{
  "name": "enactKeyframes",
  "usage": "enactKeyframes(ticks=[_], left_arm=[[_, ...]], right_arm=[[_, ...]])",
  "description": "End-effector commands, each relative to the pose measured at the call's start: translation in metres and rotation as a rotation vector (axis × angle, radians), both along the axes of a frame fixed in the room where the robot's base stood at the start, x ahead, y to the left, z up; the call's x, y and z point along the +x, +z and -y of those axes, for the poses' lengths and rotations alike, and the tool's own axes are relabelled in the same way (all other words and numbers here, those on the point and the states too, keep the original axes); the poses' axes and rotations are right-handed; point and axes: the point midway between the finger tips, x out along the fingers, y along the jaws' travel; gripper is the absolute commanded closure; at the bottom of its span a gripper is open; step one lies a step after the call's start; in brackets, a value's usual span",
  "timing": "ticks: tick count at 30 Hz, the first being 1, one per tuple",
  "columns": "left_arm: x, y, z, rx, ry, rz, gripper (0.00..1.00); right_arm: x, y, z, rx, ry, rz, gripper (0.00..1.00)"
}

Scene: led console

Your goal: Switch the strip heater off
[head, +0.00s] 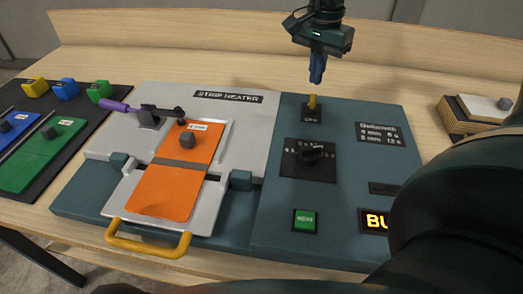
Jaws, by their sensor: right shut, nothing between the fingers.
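The strip heater (225,134) is a grey and teal unit on the wooden table. Its teal console carries a small yellow toggle switch (312,101) on a black plate, with its lever pointing up in the picture. Below it are a black rotary knob (310,152) and a green button (305,221). A display (375,220) shows lit orange letters starting "BU", the rest hidden behind my arm. My right gripper (316,81) is shut and empty, its blue fingertips just above the toggle in the picture; I cannot tell whether they touch it. My left gripper is not in view.
An orange sheet (165,192) lies on the grey bed under a purple-handled clamp (115,106). A yellow handle (147,245) is at the front. A dark mat (62,103) with coloured blocks lies left; a stacked block (462,119) stands right. My dark arm covers the lower right.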

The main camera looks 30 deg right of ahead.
Motion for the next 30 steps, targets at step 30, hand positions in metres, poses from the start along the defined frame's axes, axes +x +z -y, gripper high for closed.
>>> enactKeyframes(ticks=[30], left_arm=[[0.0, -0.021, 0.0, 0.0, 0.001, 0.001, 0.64]], right_arm=[[0.0, -0.025, 0.0, 0.0, 0.0, -0.001, 1.0]])
